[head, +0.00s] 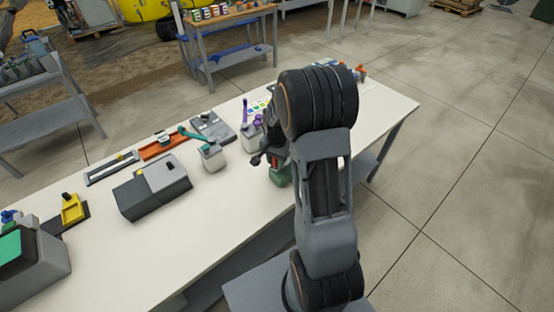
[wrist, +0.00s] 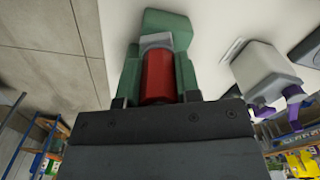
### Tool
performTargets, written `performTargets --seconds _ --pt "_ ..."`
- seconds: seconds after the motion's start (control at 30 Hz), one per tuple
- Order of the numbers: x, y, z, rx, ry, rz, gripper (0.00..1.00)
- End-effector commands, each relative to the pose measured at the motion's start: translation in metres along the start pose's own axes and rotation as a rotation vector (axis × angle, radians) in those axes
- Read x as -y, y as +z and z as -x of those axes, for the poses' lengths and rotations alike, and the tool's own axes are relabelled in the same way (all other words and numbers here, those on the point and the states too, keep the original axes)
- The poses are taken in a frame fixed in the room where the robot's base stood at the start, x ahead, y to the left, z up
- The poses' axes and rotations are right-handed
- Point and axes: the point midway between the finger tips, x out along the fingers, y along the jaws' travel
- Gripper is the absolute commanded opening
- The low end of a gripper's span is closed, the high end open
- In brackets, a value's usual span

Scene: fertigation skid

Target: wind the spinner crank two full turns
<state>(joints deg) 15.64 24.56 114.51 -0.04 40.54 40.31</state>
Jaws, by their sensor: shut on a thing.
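My gripper (wrist: 156,100) is shut at the red cylinder, which seems to be the crank's grip. The fingertips are mostly hidden, and the crank's angle cannot be told.
A white container with a purple handle (head: 251,136) stands close left of my gripper. Another container with a teal handle (head: 211,156) and a grey box (head: 154,188) stand further left. The table's front edge is clear left of my arm.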

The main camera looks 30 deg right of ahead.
Motion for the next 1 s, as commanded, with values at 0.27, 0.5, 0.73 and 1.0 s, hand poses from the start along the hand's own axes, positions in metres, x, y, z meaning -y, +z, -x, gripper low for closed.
performTargets --seconds 0.27,0.5,0.73,1.0 --pt "0.010 0.001 -0.003 0.007 0.004 0.001 0.19" --pt "0.022 0.000 -0.003 0.007 0.004 0.001 0.20" --pt "0.021 -0.001 -0.003 0.006 0.004 0.000 0.20" --pt "0.026 -0.007 -0.001 0.004 0.003 -0.001 0.40"
